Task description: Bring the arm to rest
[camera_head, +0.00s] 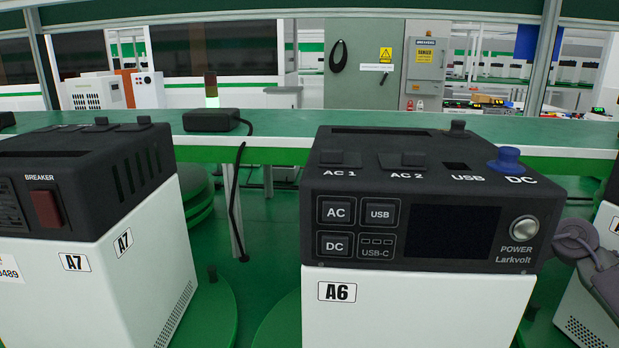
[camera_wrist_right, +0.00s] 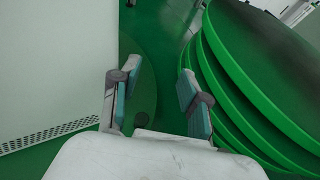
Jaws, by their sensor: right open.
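My right gripper (camera_wrist_right: 160,82) shows in the right wrist view, its two grey fingers with teal pads spread apart and nothing between them. It points down past green surfaces, beside a white vented wall (camera_wrist_right: 55,70) on the left. In the head view a grey-purple rounded part (camera_head: 577,240) shows at the right edge, beside the power unit A6 (camera_head: 420,310); I cannot tell for sure whether it is part of my right arm. My left gripper is not in view.
Unit A7 (camera_head: 95,290) stands left of A6, with a gap between them. A green bench (camera_head: 265,125) runs behind, bearing a black adapter (camera_head: 211,120). Stacked green discs (camera_wrist_right: 225,95) are close right of the gripper.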

